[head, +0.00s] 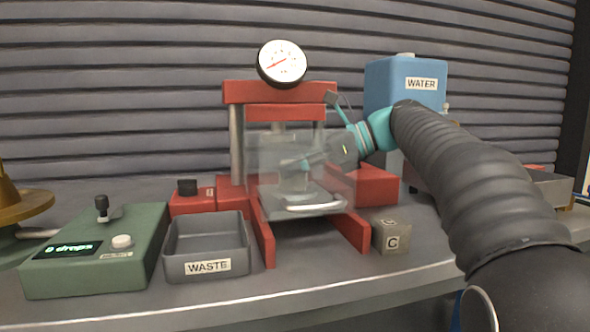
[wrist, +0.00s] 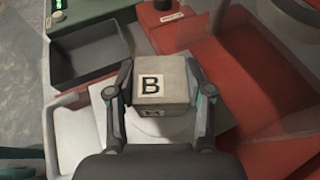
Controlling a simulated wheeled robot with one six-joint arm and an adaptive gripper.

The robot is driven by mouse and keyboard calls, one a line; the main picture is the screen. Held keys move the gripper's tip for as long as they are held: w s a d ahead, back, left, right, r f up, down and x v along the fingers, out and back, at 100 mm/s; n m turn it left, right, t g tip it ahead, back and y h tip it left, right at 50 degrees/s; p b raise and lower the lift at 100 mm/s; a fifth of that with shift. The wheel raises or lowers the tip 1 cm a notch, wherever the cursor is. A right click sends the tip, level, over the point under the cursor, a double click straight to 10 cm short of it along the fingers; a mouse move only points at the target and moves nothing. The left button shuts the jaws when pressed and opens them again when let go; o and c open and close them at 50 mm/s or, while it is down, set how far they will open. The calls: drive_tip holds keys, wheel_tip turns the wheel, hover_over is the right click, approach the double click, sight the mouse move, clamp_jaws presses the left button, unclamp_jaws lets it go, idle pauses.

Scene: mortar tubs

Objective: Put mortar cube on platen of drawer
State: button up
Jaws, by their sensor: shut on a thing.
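A grey mortar cube marked B (wrist: 165,80) is held between the two fingers of my gripper (wrist: 160,72) in the wrist view. The pale drawer (wrist: 80,140) lies below it, with a round, lighter platen (wrist: 180,132) partly hidden behind the cube. I cannot tell whether the cube touches the platen. In the head view the drawer (head: 318,209) with its bar handle sits low in the red press (head: 280,92). My gripper (head: 300,164) reaches in from the right above the drawer, behind or beside a clear guard that blurs the cube.
A second cube marked C (head: 392,238) stands right of the press's red rail. A grey WASTE tray (head: 207,265) and a green control box (head: 95,252) stand to the left. A blue WATER tank (head: 405,100) stands behind my arm. The bench front edge is clear.

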drive_tip(key=o, duration=1.1)
drive_tip(key=shift+f, duration=0.1)
drive_tip(key=shift+r, duration=0.2)
drive_tip(key=p+v, duration=0.3)
drive_tip(key=v, duration=0.9)
